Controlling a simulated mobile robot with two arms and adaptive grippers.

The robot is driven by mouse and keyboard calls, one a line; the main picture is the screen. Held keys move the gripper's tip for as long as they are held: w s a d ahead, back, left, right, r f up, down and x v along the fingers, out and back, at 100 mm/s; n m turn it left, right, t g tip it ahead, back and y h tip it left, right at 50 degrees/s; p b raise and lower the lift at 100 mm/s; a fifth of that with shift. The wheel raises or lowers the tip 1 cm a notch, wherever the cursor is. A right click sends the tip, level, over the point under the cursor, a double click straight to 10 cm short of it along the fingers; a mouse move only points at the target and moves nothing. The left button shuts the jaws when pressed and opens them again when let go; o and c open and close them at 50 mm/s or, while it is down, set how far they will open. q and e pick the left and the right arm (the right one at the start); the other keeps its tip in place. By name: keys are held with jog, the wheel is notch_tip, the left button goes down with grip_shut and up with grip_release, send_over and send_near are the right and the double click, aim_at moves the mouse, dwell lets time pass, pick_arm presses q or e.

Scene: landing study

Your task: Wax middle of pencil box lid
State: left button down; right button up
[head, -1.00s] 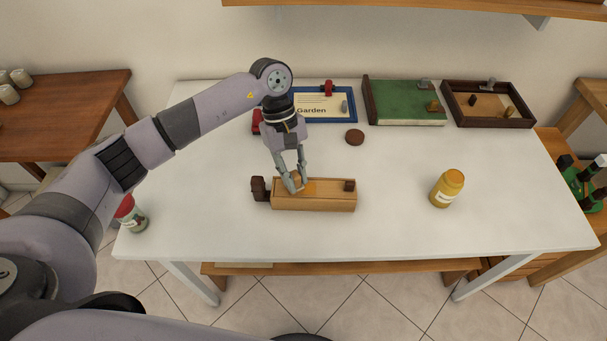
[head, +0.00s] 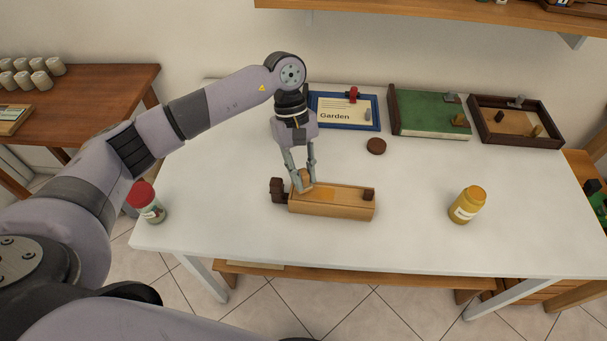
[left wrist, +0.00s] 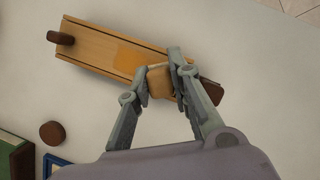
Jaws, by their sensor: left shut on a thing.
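The pencil box (head: 335,209) is a long light-wood box on the white table, its lid on top. A glossy orange patch (head: 323,193) lies around the lid's middle; it also shows in the left wrist view (left wrist: 133,54). A dark knob (head: 368,194) stands at the lid's right end. My left gripper (head: 304,184) points down over the lid's left part, shut on a tan block (left wrist: 159,80) beside the patch. Whether the block touches the lid is unclear. A yellow jar (head: 466,206) stands to the right. My right gripper is not in view.
A dark brown piece (head: 277,190) sits at the box's left end. A red-lidded jar (head: 147,204) stands at the table's left edge. A brown disc (head: 376,146), blue-framed board (head: 346,126), green book-like board (head: 430,115) and brown tray (head: 553,141) lie behind. The table front is clear.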

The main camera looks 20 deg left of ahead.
pick_arm(q)
jog(key=shift+r+p, duration=0.8)
jog(key=shift+r, duration=1.95)
jog(key=c, duration=2)
grip_release()
grip_shut()
